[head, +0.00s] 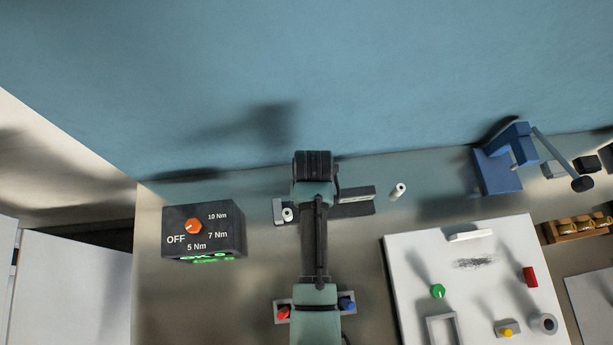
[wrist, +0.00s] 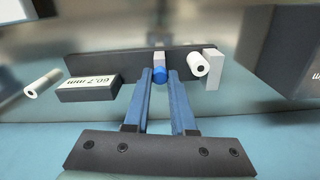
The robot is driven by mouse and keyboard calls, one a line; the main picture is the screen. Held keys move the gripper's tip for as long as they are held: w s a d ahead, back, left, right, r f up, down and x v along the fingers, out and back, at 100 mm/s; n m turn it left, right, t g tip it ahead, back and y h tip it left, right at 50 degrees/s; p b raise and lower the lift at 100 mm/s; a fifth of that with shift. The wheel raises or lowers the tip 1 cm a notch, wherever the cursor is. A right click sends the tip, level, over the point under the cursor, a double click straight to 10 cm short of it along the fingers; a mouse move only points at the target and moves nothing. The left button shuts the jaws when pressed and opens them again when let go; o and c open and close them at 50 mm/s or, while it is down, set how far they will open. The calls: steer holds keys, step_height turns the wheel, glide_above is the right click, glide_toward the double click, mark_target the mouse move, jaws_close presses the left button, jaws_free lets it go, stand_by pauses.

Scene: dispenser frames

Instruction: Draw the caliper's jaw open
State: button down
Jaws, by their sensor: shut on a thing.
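The caliper is a long dark bar (wrist: 115,63) standing crosswise ahead of my gripper in the wrist view. A white roller (wrist: 197,65) lies between the knob and the pale jaw. A dark readout block (wrist: 90,89) with a white mm display is at left. In the head view my arm hides the caliper's middle; its left end (head: 279,212) shows.
A loose white cylinder (head: 398,190) lies right of the caliper. A dark box with an orange dial (head: 194,226) stands to the left. A white board (head: 405,265) with knobs and a blue clamp-like device (head: 497,170) are on the right. A blue wall is behind.

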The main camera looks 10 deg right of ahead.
steer(key=c, duration=0.7)
jaws_free()
steer(key=shift+d, duration=0.3)
steer(key=shift+a+r, duration=0.1)
steer(key=shift+r, duration=0.15)
step_height(320, 180, up, 13)
steer(key=shift+f, duration=0.2)
